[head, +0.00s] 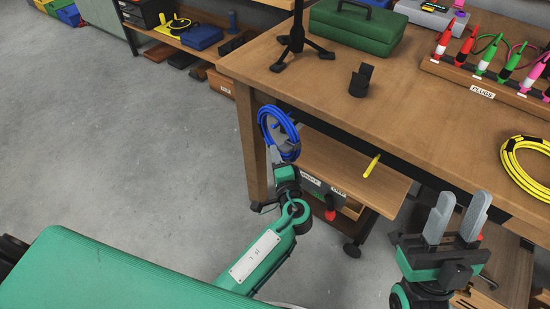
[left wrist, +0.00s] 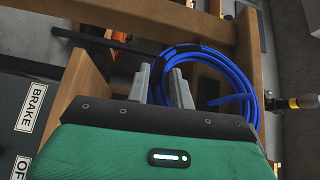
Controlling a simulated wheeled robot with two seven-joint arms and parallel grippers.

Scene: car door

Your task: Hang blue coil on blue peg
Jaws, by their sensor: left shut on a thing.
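The blue coil (head: 266,119) is a ring of several blue loops, held upright near the left front corner of the workbench. My left gripper (head: 287,153) is shut on its lower part. In the left wrist view the coil (left wrist: 203,53) passes between the fingers (left wrist: 161,88). A short blue peg (left wrist: 231,99) shows against the coil's opening in that view, and also within the ring in the head view (head: 283,124). I cannot tell whether the coil is around the peg. My right gripper (head: 457,218) is open and empty at the lower right.
A yellow peg (head: 371,166) sticks out from the bench front, right of the coil. A yellow coil (head: 528,166), a plug rack (head: 482,91), a black stand (head: 297,48) and a green case (head: 356,26) are on the workbench (head: 412,113). The floor on the left is clear.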

